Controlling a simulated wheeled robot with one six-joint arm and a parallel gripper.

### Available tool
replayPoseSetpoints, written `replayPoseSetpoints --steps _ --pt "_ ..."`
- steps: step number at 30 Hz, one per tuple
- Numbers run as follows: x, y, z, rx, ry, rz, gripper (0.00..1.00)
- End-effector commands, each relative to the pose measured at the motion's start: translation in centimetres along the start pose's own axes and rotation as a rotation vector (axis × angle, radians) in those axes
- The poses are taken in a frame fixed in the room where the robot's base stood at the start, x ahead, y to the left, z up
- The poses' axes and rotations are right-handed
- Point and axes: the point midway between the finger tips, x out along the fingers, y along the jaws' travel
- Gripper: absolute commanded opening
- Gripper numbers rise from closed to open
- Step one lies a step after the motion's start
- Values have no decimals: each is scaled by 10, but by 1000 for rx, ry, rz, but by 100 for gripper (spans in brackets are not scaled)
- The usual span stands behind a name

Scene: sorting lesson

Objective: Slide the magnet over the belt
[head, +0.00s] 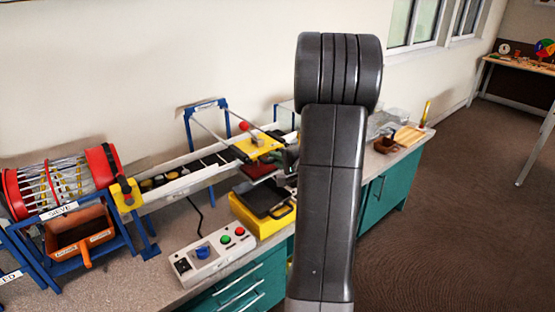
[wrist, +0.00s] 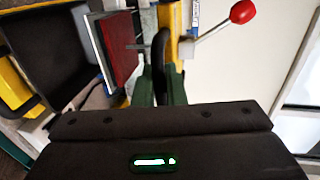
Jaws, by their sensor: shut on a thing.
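The magnet unit is a yellow carriage (head: 258,147) with a dark red block (head: 262,168) under it, near the right end of the belt frame. In the wrist view the red block (wrist: 118,48) and yellow plate (wrist: 176,25) are close. A lever with a red ball (wrist: 243,12) sticks out beside them. The belt (head: 168,181) runs left from the carriage, with several small items on it. My gripper (wrist: 161,88) is shut on a black handle (wrist: 160,55) at the carriage's side. In the head view my arm hides most of the gripper.
A black tray (head: 266,200) on a yellow base sits below the magnet. A control box (head: 212,253) with a blue knob and buttons stands in front. A red-ended sieve drum (head: 104,167) and orange bin (head: 80,245) are left. Blue posts and rails surround the belt.

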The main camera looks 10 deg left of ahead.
Motion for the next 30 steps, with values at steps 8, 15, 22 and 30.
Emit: replayPoseSetpoints --steps 8,15,22,30 --pt "45 -14 1 0 -5 0 0" --pt "106 -27 2 -1 -5 0 0" --pt "150 -35 1 0 -2 -1 0" --pt "168 -38 0 0 0 0 0"
